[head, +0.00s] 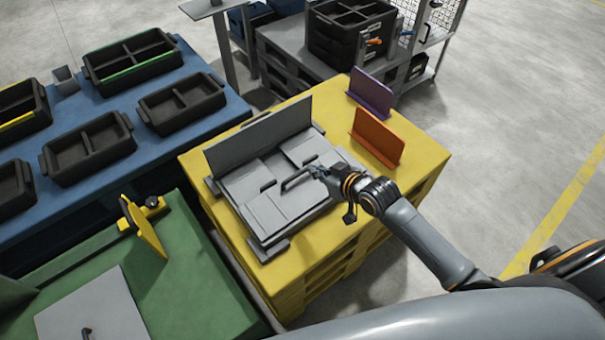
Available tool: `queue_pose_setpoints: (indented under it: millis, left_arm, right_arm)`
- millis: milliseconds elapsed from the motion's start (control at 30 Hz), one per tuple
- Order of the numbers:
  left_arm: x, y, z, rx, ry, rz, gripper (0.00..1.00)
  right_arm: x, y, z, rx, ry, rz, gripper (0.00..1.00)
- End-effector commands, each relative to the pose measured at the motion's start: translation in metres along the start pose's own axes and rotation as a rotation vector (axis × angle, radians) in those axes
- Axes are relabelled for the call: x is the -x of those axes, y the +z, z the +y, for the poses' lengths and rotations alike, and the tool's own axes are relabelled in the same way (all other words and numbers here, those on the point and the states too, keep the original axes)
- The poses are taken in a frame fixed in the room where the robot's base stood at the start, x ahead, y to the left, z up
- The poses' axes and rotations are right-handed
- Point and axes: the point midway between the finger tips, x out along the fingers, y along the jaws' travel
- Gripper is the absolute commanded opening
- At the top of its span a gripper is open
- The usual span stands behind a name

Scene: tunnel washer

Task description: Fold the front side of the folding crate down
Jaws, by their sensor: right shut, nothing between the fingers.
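The grey folding crate (268,215) lies on a yellow pallet-like stand. Its long back side (258,138) stands upright. Its short end panels lie flat inside, each with a small dark slot. No wall stands up along the front edge, but my right arm hides part of that area. My right gripper (312,174) is shut and empty, low over the front half of the crate. A dark bar-like shape (296,180) is at its tip; I cannot tell whether it is a crate handle or my fingers. I cannot tell whether the gripper touches the crate. My left gripper is not in view.
The yellow stand (425,150) also holds an orange upright plate (377,138) and a purple one (371,94) behind the crate's right end. A blue table (215,118) with black trays is at left. A green surface (190,290) with a yellow bracket (148,230) is in front.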

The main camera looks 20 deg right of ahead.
Motion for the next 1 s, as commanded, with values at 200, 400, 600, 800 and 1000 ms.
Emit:
queue_pose_setpoints:
  millis: [200, 400, 600, 800, 1000]
  left_arm:
    - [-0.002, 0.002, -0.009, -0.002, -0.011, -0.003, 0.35]
    - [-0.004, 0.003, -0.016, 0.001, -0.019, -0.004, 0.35]
    - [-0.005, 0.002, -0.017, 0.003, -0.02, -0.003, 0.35]
    - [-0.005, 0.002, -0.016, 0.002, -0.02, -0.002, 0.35]
    - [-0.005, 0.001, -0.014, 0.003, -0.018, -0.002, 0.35]
  right_arm:
    - [-0.045, 0.0, 0.0, 0.0, 0.0, 0.0, 0.0]
    - [-0.07, 0.016, -0.001, 0.001, -0.001, -0.004, 0.0]
    - [-0.081, 0.026, -0.001, 0.003, 0.0, 0.0, 0.0]
    - [-0.083, 0.028, -0.001, 0.003, -0.001, 0.0, 0.0]
    - [-0.083, 0.028, -0.001, 0.003, -0.001, -0.001, 0.0]
